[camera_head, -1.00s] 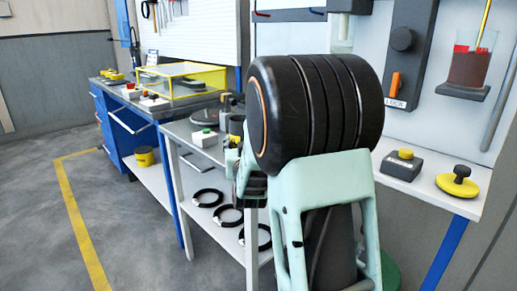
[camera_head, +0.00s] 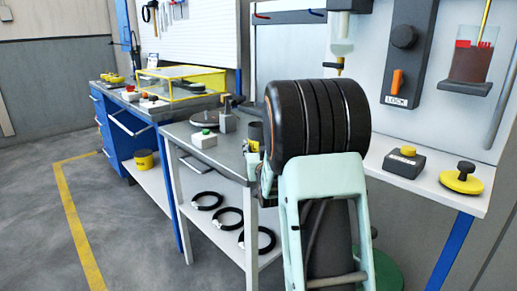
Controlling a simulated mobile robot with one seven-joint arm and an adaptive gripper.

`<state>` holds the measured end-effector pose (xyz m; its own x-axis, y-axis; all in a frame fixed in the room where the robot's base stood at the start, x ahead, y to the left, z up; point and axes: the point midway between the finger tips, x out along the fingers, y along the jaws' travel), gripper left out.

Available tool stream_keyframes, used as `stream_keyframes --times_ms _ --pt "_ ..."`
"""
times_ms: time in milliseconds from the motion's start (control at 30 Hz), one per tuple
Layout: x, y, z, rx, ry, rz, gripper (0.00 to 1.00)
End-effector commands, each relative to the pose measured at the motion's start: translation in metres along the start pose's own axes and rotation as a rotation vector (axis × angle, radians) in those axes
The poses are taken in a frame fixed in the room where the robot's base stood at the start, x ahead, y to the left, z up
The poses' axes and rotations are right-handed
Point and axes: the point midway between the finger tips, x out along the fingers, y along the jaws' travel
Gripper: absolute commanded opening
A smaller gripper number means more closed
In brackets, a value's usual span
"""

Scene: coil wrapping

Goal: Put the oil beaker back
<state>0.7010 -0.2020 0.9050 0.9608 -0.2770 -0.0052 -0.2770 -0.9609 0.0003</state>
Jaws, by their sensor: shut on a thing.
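My gripper (camera_head: 264,178) is mostly hidden behind my own arm, near the front right end of the grey workbench (camera_head: 172,130). Just above it shows a small dark cup with a yellowish part, which I take for the oil beaker (camera_head: 255,131). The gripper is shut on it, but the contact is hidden. Its contents and tilt cannot be told. Another beaker (camera_head: 472,62), with dark red contents and a yellow rod, stands on a small wall shelf (camera_head: 463,88) at right.
A dispenser bottle (camera_head: 342,38) hangs on the back panel. A white button box (camera_head: 204,139) is on the bench. Black rings (camera_head: 228,217) lie on the lower shelf.

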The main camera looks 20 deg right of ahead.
Motion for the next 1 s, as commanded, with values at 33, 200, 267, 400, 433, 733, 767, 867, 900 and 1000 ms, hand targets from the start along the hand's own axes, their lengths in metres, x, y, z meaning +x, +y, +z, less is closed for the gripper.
stream_keyframes --times_ms 33,200,267,400,433,733,767,867,900,1000 --pt "0.0002 -0.0001 -0.0019 0.000 0.004 0.000 0.13" --pt "0.0001 -0.0002 -0.0020 0.000 0.004 0.000 0.13" --pt "0.0001 -0.0002 -0.0004 0.000 0.004 0.000 0.13" --pt "0.0000 -0.0002 0.0019 0.000 0.002 0.000 0.49" --pt "0.0000 -0.0002 0.0016 0.000 0.001 0.000 0.52" --pt "0.0000 -0.0001 0.0017 0.000 0.001 0.000 0.63" --pt "0.0000 -0.0001 0.0016 0.000 0.001 0.000 0.63" --pt "0.0000 -0.0001 -0.0002 0.000 0.001 0.000 0.63" --pt "0.0000 -0.0001 -0.0018 0.000 0.001 0.000 0.63" --pt "-0.0075 -0.0002 -0.0021 0.000 0.001 0.000 0.63"
